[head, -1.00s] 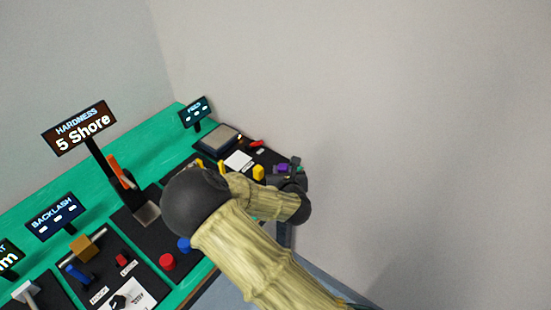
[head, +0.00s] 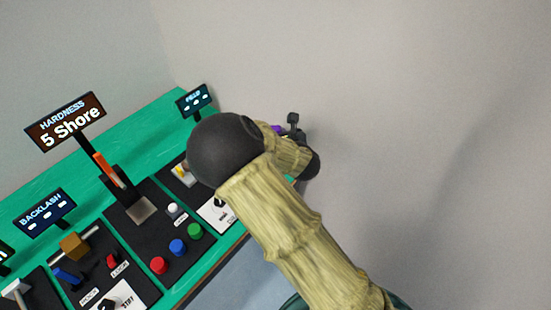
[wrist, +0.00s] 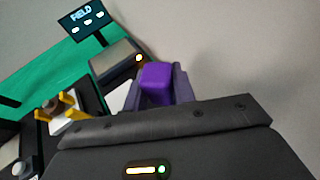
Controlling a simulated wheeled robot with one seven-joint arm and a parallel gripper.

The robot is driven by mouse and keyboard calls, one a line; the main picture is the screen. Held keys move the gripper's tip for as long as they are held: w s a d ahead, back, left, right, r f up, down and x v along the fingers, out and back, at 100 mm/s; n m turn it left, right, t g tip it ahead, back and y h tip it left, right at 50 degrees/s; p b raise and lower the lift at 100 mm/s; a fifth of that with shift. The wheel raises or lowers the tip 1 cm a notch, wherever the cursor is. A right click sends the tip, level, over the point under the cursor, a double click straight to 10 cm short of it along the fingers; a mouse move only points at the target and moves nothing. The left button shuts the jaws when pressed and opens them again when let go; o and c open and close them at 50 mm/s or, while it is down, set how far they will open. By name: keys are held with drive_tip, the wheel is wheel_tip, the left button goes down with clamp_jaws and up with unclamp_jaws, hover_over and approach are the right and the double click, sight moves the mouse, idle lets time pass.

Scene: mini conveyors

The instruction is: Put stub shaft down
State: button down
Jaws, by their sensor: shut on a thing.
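My gripper (wrist: 163,88) is shut on a purple block-like piece (wrist: 155,78), which I take to be the stub shaft. Only its top and near side show between the dark fingers. In the head view a sliver of purple (head: 276,128) shows beside my gripper (head: 291,131), behind my arm's dark joint. My gripper is at the far right end of the green bench, seen against the wall. I cannot tell how high the piece is above the bench.
The green bench (head: 163,128) carries black stations with a HARDNESS sign (head: 66,122), a BACKLASH sign (head: 47,212) and a FIELD sign (wrist: 83,20). A grey pad (wrist: 115,62) and yellow prongs (wrist: 68,110) stand left of my gripper. Red, blue and green buttons (head: 178,247) line the front.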

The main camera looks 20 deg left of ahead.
wheel_tip(320, 180, down, 6)
drive_tip(key=shift+w+d+f, duration=0.1)
drive_tip(key=shift+w+f, duration=0.05)
drive_tip(key=shift+f, duration=0.05)
drive_tip(key=shift+r, duration=0.1)
drive_tip(key=shift+s+a+f+p, duration=0.1)
drive_tip(key=shift+f+p, duration=0.1)
drive_tip(key=shift+f, duration=0.8)
drive_tip(key=shift+s+a+f+p, duration=0.1)
drive_tip(key=shift+f+p, duration=0.05)
drive_tip(key=shift+f, duration=0.8)
drive_tip(key=shift+d+f, duration=0.1)
drive_tip(key=c, duration=1.1)
unclamp_jaws()
drive_tip(key=shift+c, duration=0.2)
drive_tip(key=shift+r, duration=0.2)
